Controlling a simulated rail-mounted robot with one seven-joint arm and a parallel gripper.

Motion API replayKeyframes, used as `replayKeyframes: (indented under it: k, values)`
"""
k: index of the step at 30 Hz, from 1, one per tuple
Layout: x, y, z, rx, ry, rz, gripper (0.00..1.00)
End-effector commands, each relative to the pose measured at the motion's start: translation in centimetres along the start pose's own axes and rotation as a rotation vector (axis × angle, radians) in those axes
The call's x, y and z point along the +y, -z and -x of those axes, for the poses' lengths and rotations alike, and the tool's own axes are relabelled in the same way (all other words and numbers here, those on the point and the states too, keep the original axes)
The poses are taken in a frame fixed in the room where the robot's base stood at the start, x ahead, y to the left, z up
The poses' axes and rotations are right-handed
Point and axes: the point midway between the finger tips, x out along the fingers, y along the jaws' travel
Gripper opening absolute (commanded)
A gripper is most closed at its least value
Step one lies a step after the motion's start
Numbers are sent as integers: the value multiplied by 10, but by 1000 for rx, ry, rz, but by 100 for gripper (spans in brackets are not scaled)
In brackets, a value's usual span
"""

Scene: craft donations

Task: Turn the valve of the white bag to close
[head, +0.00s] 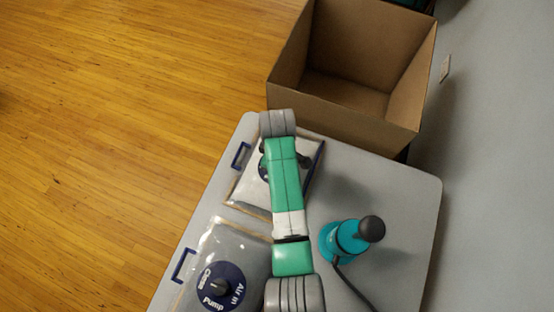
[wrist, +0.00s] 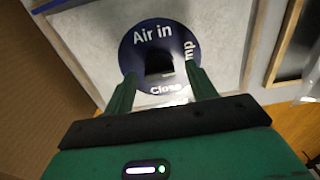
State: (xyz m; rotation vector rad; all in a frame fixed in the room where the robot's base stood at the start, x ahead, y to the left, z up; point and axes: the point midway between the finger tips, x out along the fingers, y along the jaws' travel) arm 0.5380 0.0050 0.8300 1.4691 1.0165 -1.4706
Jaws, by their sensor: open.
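The white bag (head: 250,187) lies flat at the far end of the grey table, partly hidden under my arm in the head view. In the wrist view its pale surface (wrist: 88,45) surrounds a round dark blue valve (wrist: 135,47) printed "Air in", "Close" and a partly hidden "Pump". A dark raised knob (wrist: 159,62) is at the valve's middle. My gripper (wrist: 161,76) is open over the valve, with one green finger on each side of the knob. I cannot tell whether the fingers touch it.
A second bag (head: 222,243), greyer, with its own blue valve (head: 219,287), lies nearer on the table (head: 395,215). A teal pump (head: 345,240) with a black knob and cable stands to the right of my arm. An open cardboard box (head: 345,112) is behind the table, beside the wall.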

Motion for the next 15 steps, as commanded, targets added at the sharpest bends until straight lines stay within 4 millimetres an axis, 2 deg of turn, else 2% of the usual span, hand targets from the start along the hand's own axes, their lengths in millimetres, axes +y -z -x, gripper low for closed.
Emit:
replayKeyframes:
  k: [2, 3, 9, 15]
  values:
    - [0, 0, 0, 0, 0, 0, 56]
    - [0, 0, 0, 0, 0, 0, 52]
    - [0, 0, 1, 0, -1, 0, 13]
    - [0, 0, 1, 0, 0, -10, 11]
